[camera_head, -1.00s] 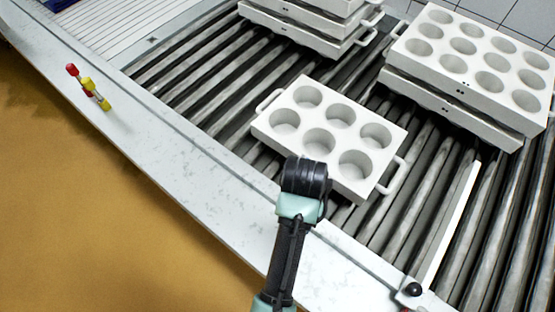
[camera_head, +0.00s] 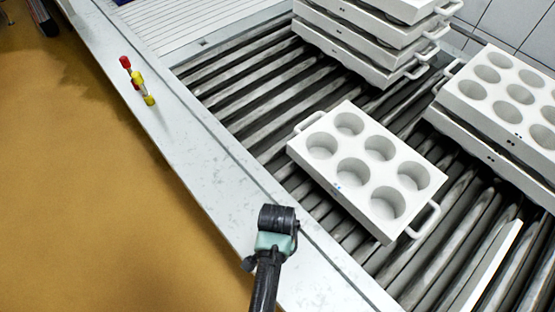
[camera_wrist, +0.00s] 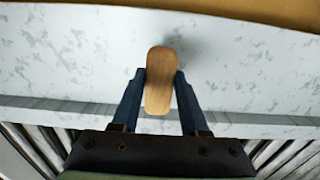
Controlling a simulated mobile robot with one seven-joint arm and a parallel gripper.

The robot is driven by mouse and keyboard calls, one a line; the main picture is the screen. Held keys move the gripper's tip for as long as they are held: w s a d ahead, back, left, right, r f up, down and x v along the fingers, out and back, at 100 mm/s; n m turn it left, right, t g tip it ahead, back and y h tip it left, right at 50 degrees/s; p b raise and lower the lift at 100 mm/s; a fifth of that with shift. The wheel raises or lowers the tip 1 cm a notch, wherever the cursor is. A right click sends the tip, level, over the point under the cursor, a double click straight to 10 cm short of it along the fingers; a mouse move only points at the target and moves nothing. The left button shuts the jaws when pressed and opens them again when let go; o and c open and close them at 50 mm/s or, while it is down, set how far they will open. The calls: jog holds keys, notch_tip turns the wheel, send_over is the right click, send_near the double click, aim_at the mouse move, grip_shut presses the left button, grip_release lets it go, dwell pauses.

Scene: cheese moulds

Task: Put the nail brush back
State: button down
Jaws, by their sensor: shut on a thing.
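The nail brush (camera_wrist: 160,85) shows in the wrist view as a rounded, light wooden back. My gripper (camera_wrist: 161,77) is shut on it, with one dark blue finger on each long side. No bristles show from this angle. The brush is over the pale speckled ledge, with a soft shadow beside it; I cannot tell whether it touches the ledge. In the head view my arm's dark end is over the ledge, in front of the six-hole mould, and hides the fingers and the brush.
A white six-hole mould (camera_head: 365,170) lies on the roller conveyor (camera_head: 255,95). Stacked moulds (camera_head: 375,40) stand behind it, with more moulds (camera_head: 500,90) at the right.

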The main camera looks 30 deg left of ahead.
jog(key=shift+f, duration=1.25)
jog(key=shift+f, duration=0.1)
jog(key=shift+f, duration=0.15)
jog(key=shift+c, duration=2.1)
grip_release()
